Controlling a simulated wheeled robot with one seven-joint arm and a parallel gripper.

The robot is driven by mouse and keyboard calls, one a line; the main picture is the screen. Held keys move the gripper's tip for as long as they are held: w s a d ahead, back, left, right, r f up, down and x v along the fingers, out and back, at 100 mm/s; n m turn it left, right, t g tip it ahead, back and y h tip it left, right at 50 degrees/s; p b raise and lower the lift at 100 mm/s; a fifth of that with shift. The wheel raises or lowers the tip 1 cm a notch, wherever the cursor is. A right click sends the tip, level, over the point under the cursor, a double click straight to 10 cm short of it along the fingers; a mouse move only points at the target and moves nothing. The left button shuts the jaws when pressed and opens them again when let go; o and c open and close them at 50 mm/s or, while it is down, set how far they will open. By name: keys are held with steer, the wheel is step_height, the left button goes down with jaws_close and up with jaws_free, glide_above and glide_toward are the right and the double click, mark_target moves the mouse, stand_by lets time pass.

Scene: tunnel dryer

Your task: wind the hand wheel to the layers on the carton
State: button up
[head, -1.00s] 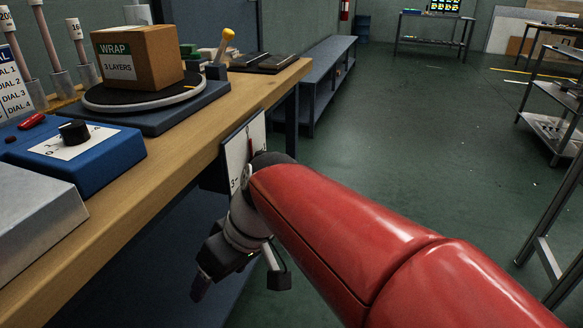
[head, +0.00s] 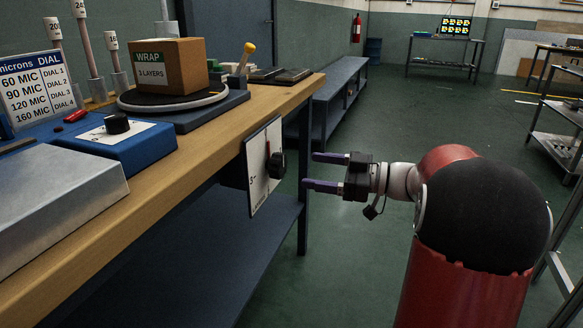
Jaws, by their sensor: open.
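The carton (head: 171,67) is a brown box on a black round turntable (head: 173,101) on the bench. Its green and white label reads "WRAP" and "3 LAYERS". The hand wheel (head: 277,165) is a small dark knob on a white scale plate (head: 259,180) fixed to the bench's front side. A red pointer shows by the knob; the plate's markings are mostly too small to read. My gripper (head: 318,172) is open and empty, to the right of the hand wheel. Its two fingers point left toward the knob, with a gap between.
A blue dial box (head: 104,148) with a black knob stands on the bench (head: 205,128), beside a microns chart (head: 38,94). A yellow-knobbed lever (head: 245,58) stands by the turntable. A low blue shelf (head: 335,75) lies behind.

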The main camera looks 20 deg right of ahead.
mark_target(283, 166)
steer(key=p+x, duration=0.1)
steer(key=x, duration=0.6)
steer(key=shift+w+a, duration=0.25)
steer(key=shift+a, duration=0.05)
steer(key=shift+c, duration=0.2)
steer(key=c, duration=0.9)
steer(key=shift+f+b, duration=0.1)
steer(key=shift+b, duration=0.2)
